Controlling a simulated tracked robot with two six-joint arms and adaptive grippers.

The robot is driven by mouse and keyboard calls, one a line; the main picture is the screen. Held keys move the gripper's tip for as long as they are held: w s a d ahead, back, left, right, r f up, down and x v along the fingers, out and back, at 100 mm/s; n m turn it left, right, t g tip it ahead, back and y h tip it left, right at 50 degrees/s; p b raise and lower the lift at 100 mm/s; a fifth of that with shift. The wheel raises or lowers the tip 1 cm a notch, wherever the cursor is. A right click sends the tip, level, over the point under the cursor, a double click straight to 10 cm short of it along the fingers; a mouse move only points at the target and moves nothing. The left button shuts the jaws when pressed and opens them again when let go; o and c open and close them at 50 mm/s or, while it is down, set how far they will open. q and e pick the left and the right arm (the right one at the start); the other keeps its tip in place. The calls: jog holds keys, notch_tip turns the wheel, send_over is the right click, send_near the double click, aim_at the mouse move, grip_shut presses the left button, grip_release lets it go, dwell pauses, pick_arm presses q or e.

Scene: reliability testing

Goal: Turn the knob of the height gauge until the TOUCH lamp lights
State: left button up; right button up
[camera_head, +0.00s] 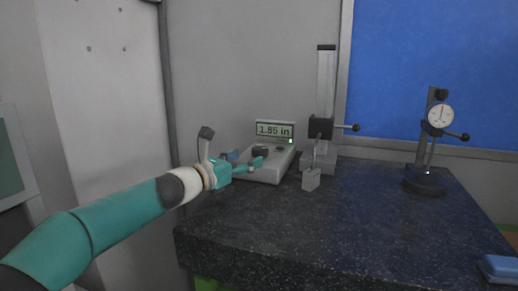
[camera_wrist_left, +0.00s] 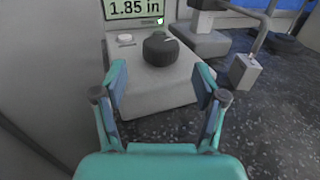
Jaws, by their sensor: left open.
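The height gauge's grey console (camera_head: 268,169) stands on the dark speckled table, and its display (camera_head: 275,130) reads 1.85 in. A small green light (camera_wrist_left: 160,20) is lit at the display's lower right corner; I cannot read a label by it. The black knob (camera_wrist_left: 160,50) sits on the console's sloped top; it also shows in the head view (camera_head: 261,151). My left gripper (camera_wrist_left: 163,84) is open, its fingers spread in front of the knob and apart from it. In the head view the left gripper (camera_head: 258,165) reaches the console's near side. My right gripper is not in view.
The gauge's upright column (camera_head: 326,85) stands right of the console, with a grey block (camera_head: 311,180) near its base. A dial indicator stand (camera_head: 440,116) is at the table's right. A blue case (camera_head: 498,268) lies at the front right edge. The table's middle is clear.

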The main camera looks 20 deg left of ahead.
aim_at(254, 155)
pick_arm(q)
jog(key=p+x, duration=0.2)
jog(key=x, duration=0.4)
